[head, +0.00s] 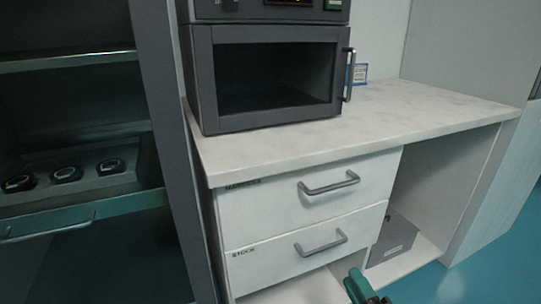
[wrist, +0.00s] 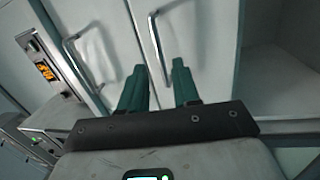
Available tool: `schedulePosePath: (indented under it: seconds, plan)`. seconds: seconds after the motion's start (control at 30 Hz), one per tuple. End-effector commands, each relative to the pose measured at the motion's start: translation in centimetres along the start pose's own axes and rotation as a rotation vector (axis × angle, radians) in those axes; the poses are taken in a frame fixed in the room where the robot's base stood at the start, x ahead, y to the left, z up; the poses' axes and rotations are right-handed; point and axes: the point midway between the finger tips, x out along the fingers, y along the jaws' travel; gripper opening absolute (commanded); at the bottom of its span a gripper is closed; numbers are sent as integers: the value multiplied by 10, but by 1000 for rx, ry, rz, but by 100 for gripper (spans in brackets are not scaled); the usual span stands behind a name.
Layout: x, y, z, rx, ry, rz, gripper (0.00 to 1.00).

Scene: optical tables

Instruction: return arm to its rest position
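My gripper (wrist: 158,66) shows in the wrist view as two green fingers on a dark bar. The fingers stand apart with nothing between them. Pale fronts with two metal handles lie beyond the fingertips in that view. The rest of my arm is out of that view.
A white counter (head: 420,112) carries a dark oven-like cabinet (head: 275,76). Below are two shut drawers with handles, the upper (head: 300,196) and the lower (head: 290,255). A grey box (head: 395,238) sits in the open bay. Dark shelving with several round items stands left. Blue floor shows right.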

Motion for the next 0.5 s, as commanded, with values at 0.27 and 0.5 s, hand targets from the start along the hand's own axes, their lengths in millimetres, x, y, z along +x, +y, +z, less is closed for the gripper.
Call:
schedulePosePath:
  seconds: [0.27, 0.5]
  plan:
    - [-50, -11, 68, 316, -414, -130, 31]
    - [-122, -43, 93, 652, -769, -293, 31]
